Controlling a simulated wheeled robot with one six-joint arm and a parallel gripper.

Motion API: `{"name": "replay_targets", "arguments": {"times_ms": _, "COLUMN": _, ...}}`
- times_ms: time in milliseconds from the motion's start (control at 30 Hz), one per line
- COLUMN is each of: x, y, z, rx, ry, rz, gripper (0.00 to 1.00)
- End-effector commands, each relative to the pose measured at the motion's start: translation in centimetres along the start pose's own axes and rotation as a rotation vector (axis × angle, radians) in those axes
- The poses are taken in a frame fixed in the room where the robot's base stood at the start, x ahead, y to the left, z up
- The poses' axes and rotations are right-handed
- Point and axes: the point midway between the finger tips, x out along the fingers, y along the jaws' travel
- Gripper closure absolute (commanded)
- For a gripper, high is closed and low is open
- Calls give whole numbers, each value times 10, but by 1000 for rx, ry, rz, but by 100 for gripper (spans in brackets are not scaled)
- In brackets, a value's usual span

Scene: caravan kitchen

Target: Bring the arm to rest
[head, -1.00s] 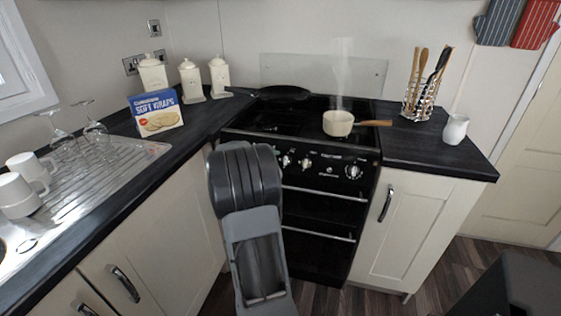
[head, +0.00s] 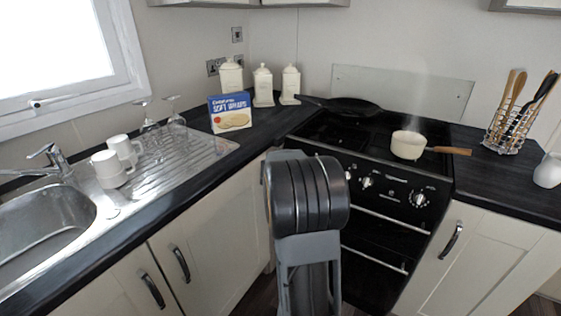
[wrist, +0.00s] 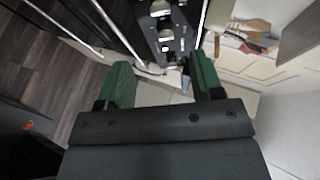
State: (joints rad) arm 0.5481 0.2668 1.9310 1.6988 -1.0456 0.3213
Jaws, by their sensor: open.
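My gripper (wrist: 160,85) shows in the wrist view with its two green fingers spread apart and nothing between them. The black stove (wrist: 165,30) front with its knobs is beyond the fingertips. In the head view my arm stands folded in front of the stove (head: 380,215) and the corner cabinets. My gripper is not visible in the head view. I cannot tell the exact distance from the fingers to the stove.
A small cream pan (head: 408,145) steams on the hob beside a dark frying pan (head: 345,108). A utensil rack (head: 503,130) and white jug (head: 547,171) stand at right. A wraps box (head: 231,113), canisters (head: 263,86), mugs (head: 108,167), glasses (head: 177,132) and the sink (head: 45,225) are at left.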

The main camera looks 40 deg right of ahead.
Motion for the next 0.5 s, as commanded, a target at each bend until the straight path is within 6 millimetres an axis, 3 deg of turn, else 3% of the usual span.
{"name": "replay_targets", "arguments": {"times_ms": 267, "x": 0, "y": 1, "z": 2, "rx": -11, "ry": -12, "rz": 4, "gripper": 40}}
{"name": "replay_targets", "arguments": {"times_ms": 367, "x": -1, "y": 2, "z": 17, "rx": -46, "ry": -98, "rz": 8, "gripper": 40}}
{"name": "replay_targets", "arguments": {"times_ms": 500, "x": -12, "y": 15, "z": 61, "rx": -245, "ry": -384, "rz": -28, "gripper": 40}}
